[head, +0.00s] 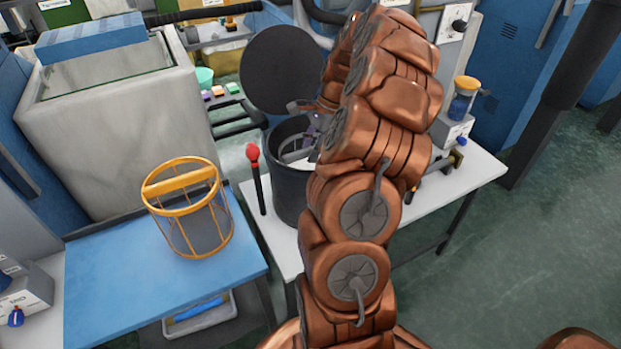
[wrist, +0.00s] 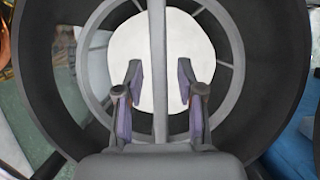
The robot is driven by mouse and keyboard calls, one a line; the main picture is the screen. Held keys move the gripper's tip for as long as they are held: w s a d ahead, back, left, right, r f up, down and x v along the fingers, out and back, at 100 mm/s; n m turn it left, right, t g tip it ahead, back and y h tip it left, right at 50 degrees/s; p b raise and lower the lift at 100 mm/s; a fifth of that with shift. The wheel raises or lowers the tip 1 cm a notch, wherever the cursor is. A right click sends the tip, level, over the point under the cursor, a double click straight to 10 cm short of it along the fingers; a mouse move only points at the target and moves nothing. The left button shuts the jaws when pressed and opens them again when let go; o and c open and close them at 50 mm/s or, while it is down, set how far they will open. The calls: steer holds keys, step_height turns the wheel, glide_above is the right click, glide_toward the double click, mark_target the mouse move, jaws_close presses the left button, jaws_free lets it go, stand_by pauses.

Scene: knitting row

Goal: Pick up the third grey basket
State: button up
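A grey basket (wrist: 158,40) with a straight bar handle across its top sits inside a dark round pot (head: 289,190) on a white table. In the wrist view the basket's ring and spokes show around a white round surface, and the pot's wall (wrist: 270,70) surrounds it. My gripper (wrist: 160,80) is open over the basket, one finger on each side of the bar, with gaps on both sides. I cannot tell its height above the bar. In the head view my arm hides much of the pot, and only a small part of the basket shows.
The pot's round dark lid (head: 280,70) stands raised behind it. A red-knobbed lever (head: 253,153) rises at the pot's left. An orange wire basket (head: 180,190) stands on a blue table (head: 110,275). A jar with a yellow cap (head: 463,100) stands at the right.

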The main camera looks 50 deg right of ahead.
jaws_close()
stand_by(0.6)
